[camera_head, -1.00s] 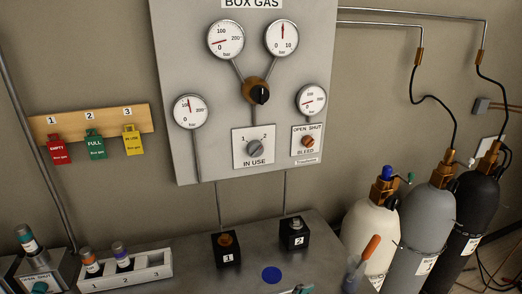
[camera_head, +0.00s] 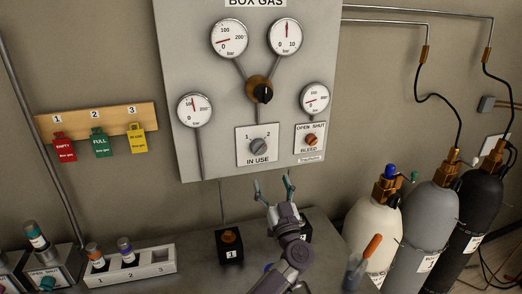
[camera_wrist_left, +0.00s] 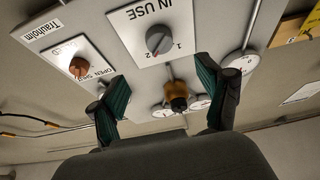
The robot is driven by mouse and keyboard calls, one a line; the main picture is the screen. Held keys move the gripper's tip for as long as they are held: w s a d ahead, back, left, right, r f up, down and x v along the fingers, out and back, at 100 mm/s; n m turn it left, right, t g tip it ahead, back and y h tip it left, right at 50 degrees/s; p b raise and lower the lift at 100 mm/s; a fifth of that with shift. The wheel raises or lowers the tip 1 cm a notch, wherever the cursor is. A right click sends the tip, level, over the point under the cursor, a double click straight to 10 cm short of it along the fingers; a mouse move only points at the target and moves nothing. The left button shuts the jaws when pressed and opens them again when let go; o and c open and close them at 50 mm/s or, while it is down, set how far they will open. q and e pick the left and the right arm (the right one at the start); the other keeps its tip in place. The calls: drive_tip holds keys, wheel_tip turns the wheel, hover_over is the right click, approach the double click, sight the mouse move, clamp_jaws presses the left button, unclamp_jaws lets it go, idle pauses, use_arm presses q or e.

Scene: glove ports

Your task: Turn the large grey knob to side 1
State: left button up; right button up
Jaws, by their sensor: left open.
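The large grey knob (camera_head: 259,146) sits on the white IN USE plate (camera_head: 243,158) of the wall panel, between the printed 1 on its left and 2 on its right. Its grip appears slanted toward 2. In the left wrist view the knob (camera_wrist_left: 159,40) shows beyond the fingertips. My left gripper (camera_head: 273,184) is open and empty, its teal-padded fingers pointing up below the plate, apart from the knob. It also shows in the left wrist view (camera_wrist_left: 160,70). My right gripper is in neither view.
An orange BLEED knob (camera_head: 311,140) is right of the plate; a black knob (camera_head: 262,94) on a brass body is above it. Gauges surround them. Gas cylinders (camera_head: 427,215) stand at right, and a rack (camera_head: 165,268) with vials stands at lower left.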

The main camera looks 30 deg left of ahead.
sight(261, 151)
use_arm(q)
drive_tip(key=p+x, duration=0.2)
drive_tip(key=x, duration=0.8)
drive_tip(key=shift+w+a+r+p, duration=0.1)
drive_tip(key=shift+w+r+p, duration=0.1)
drive_tip(key=shift+p, duration=0.1)
drive_tip(key=shift+x, duration=0.75)
drive_tip(key=c, duration=1.2)
drive_tip(key=shift+o, duration=0.2)
drive_tip(key=shift+f, duration=0.1)
